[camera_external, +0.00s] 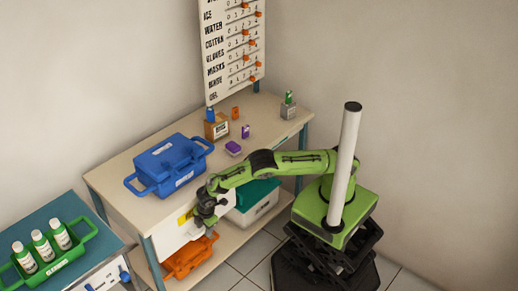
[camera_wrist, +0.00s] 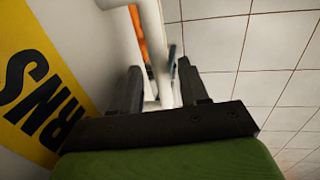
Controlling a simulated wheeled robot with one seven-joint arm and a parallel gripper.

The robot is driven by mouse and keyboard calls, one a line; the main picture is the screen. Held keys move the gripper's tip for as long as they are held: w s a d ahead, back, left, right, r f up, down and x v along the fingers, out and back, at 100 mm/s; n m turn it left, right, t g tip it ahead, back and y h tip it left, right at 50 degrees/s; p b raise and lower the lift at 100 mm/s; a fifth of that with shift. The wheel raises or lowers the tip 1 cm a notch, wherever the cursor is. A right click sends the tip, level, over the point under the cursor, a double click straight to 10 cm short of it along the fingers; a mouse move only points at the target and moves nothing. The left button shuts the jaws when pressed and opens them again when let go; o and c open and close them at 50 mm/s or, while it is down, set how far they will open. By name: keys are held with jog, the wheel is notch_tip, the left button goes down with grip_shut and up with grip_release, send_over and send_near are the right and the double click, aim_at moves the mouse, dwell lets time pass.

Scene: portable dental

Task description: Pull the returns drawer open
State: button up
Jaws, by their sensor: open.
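The returns drawer (camera_external: 167,241) has a white front below the worktop and a yellow label (camera_external: 185,217). In the wrist view the yellow label (camera_wrist: 38,88) shows part of its black lettering at the left. My gripper (camera_external: 208,219) is at the drawer front, just right of the label. In the wrist view my gripper (camera_wrist: 162,85) is open, with a finger on each side of a white bar (camera_wrist: 153,45) that looks like the drawer handle. I cannot tell whether the fingers touch it. The drawer looks closed, though my arm hides part of its front.
A blue toolbox (camera_external: 172,163) stands on the worktop (camera_external: 118,173). An orange crate (camera_external: 190,259) and a white bin with a green lid (camera_external: 257,196) are on the lower shelf. A side cabinet with a green bottle tray (camera_external: 52,262) stands at the left. Tiled floor lies in front.

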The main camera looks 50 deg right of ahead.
jog(key=shift+c, duration=0.3)
grip_shut()
jog(key=s+p, duration=0.3)
jog(key=s, duration=2.3)
jog(key=shift+s, duration=0.3)
jog(key=shift+o, duration=0.3)
grip_release()
jog(key=shift+r, duration=0.15)
notch_tip(320, 180, up, 15)
jog(key=s+p, duration=0.3)
jog(key=p, duration=0.1)
jog(key=shift+r, duration=0.15)
